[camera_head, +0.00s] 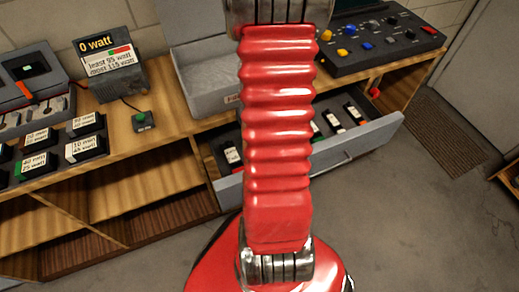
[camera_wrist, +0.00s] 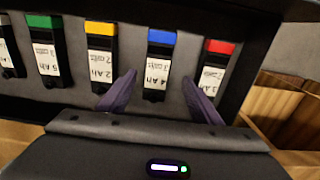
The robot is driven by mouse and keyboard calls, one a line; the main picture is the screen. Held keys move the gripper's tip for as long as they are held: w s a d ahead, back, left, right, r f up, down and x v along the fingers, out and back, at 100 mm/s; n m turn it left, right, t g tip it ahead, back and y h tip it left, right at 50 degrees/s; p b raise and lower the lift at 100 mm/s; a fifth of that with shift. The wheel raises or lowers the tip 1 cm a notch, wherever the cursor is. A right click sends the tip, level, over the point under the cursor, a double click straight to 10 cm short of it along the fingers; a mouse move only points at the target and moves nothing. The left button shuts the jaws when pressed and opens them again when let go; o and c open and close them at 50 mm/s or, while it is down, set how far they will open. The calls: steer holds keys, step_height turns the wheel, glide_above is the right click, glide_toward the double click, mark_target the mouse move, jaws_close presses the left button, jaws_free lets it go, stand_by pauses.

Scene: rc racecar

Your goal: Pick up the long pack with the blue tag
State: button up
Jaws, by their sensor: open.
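The long pack with the blue tag (camera_wrist: 160,72) lies in the wrist view, dark with a white label whose upside-down print seems to read 4 Ah. My gripper (camera_wrist: 159,79) is open. Its two purple fingers are spread on either side of the blue-tagged pack, the left one close to the yellow-tagged pack and the right one overlapping the foot of the red-tagged pack. I cannot tell whether they touch anything or how high they are. In the head view, my red arm covers the middle of the open drawer (camera_head: 362,146), and the gripper is hidden.
Packs with yellow (camera_wrist: 101,62), green (camera_wrist: 46,55) and red (camera_wrist: 214,68) tags lie in the same row. The bench carries a watt display (camera_head: 108,58), several labelled blocks (camera_head: 86,148), a grey bin (camera_head: 207,85) and a control panel (camera_head: 375,45).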

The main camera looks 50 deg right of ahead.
steer(key=shift+f, duration=0.1)
steer(key=f, duration=0.3)
steer(key=shift+s+f, duration=0.1)
steer(key=shift+s, duration=0.2)
steer(key=shift+d+f, duration=0.1)
steer(key=shift+f, duration=0.75)
steer(key=shift+c, duration=0.4)
steer(key=c, duration=1.4)
